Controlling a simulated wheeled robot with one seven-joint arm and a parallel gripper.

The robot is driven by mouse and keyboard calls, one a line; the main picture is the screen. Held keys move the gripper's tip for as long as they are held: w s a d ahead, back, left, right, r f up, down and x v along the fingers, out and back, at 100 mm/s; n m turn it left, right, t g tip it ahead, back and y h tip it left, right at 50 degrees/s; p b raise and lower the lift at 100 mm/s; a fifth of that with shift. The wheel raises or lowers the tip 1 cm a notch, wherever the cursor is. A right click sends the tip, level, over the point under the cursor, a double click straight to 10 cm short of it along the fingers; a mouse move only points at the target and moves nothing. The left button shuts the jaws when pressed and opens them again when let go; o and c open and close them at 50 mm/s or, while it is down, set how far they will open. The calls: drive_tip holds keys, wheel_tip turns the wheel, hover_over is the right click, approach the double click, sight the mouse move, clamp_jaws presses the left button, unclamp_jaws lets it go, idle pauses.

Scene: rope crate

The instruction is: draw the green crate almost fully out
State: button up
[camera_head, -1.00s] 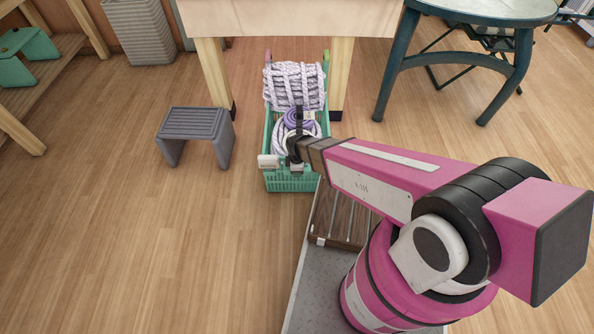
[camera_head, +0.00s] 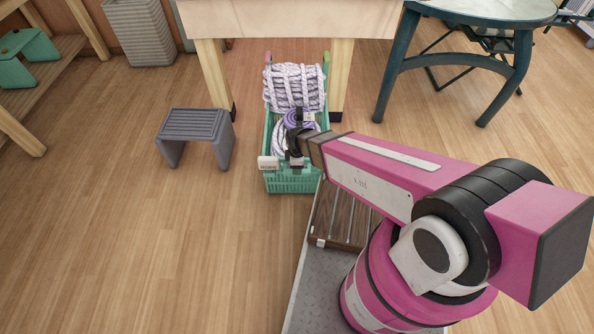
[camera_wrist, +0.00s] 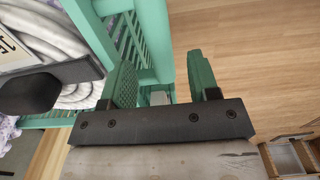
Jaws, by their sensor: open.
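The green crate (camera_head: 291,183) stands on the floor, its back part between the legs of a wooden table. It holds a thick bundle of white and lilac rope (camera_head: 294,86) and looser coils (camera_head: 285,140) nearer its front. My gripper (camera_head: 296,163) is at the crate's front rim, and my wrist hides part of the coils. In the wrist view, my open gripper (camera_wrist: 160,62) has its two green-padded fingers on either side of the crate's slatted wall (camera_wrist: 165,35). I cannot tell whether either finger touches it.
A grey step stool (camera_head: 195,125) stands left of the crate. The wooden table's front (camera_head: 288,18) overhangs the back, with a leg (camera_head: 341,75) close beside the crate. A round green table (camera_head: 400,65) is at the right. The floor in front and left is clear.

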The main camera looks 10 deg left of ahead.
drive_tip(key=shift+r, duration=3.05)
